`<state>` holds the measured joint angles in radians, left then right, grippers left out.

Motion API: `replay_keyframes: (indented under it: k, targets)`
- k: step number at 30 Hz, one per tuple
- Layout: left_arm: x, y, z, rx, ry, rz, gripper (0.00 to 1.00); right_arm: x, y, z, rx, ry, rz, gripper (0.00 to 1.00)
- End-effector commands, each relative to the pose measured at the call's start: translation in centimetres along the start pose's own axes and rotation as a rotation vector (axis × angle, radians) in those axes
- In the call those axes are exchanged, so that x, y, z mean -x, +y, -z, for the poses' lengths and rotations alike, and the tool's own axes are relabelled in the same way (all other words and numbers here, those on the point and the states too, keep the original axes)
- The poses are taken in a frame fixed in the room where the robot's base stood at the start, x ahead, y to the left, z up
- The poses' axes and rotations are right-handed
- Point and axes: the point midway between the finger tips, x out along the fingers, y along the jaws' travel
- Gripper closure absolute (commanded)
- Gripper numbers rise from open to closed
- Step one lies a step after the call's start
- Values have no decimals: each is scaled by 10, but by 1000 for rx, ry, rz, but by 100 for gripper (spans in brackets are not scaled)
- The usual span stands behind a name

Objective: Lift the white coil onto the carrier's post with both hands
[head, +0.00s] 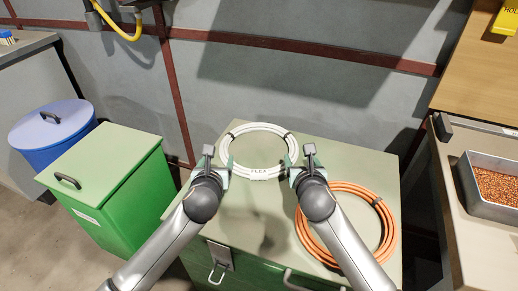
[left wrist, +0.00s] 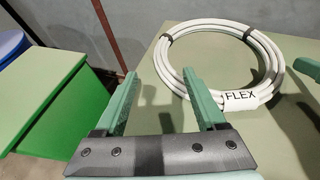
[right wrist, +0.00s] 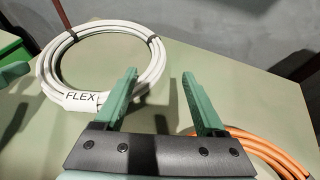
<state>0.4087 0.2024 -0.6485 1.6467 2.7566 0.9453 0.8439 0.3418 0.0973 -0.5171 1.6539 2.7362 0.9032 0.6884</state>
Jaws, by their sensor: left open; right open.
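The white coil (head: 262,173), labelled FLEX and tied with black bands, lies flat on the pale green cabinet top (head: 250,215). It also shows in the left wrist view (left wrist: 240,98) and the right wrist view (right wrist: 80,98). My left gripper (head: 224,162) is open and empty at the coil's left side. In the left wrist view (left wrist: 163,74) the coil's near left edge lies just beyond the gap between its fingers. My right gripper (head: 296,166) is open and empty at the coil's right side, with the rim just beyond its fingertips (right wrist: 160,74). I see no carrier or post.
A green bin (head: 110,165) and a blue drum (head: 50,130) stand to the left. A tray of copper-coloured granules (head: 475,193) sits on the right bench. A grey wall closes the back.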

Motion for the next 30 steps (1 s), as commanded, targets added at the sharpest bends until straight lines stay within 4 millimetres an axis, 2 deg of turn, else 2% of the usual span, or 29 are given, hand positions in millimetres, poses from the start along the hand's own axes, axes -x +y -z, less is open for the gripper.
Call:
replay_keyframes:
  k: [5,18,30]
  targets:
    - [-15,0,-1,-1,-1,-2,28,-15,0,-1,2,-1,1,28]
    - [-72,0,-1,-2,-1,-2,28,-72,0,-1,3,0,1,28]
    - [-110,-1,-1,-2,-2,0,28,-110,0,-1,2,-1,1,28]
